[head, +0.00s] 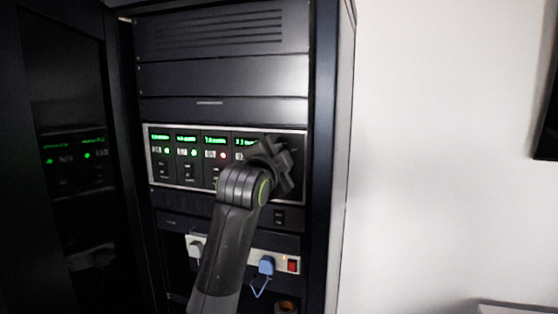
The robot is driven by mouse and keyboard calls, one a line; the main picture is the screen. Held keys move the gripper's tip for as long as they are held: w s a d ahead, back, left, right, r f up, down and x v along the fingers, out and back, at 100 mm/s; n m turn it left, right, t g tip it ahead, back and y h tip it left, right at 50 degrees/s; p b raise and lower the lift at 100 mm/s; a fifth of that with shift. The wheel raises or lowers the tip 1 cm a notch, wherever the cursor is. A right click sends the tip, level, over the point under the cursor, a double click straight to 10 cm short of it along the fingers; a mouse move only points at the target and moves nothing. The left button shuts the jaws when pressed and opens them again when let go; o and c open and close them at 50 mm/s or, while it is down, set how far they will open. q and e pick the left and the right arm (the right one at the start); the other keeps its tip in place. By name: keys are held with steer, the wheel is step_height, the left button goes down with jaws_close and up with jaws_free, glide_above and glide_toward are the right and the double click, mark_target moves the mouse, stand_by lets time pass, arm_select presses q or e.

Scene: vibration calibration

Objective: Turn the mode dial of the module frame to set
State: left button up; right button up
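The module frame (148,160) is a silver-edged panel in the rack, with several dark modules showing green displays. One module has a red light (222,156); lights on modules to its left are green. My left gripper (284,166) is in front of the frame's right part, at the end of an arm that rises from the bottom, left of centre. Its wrist hides that part of the frame, and I cannot see the mode dial. The fingertips are not clear, so I cannot tell whether they are open or touching anything. My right gripper is not in view.
The dark rack cabinet (331,150) stands open, with its glossy door (60,200) at the left. Below the frame is a power strip (283,262) with a white plug (195,246), a blue plug (266,265) and a red switch (292,266). A white wall is at right.

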arm_select(q)
steer(key=shift+s, duration=0.15)
steer(key=b+v, duration=0.6)
steer(key=v, duration=1.1)
steer(key=shift+b, duration=0.3)
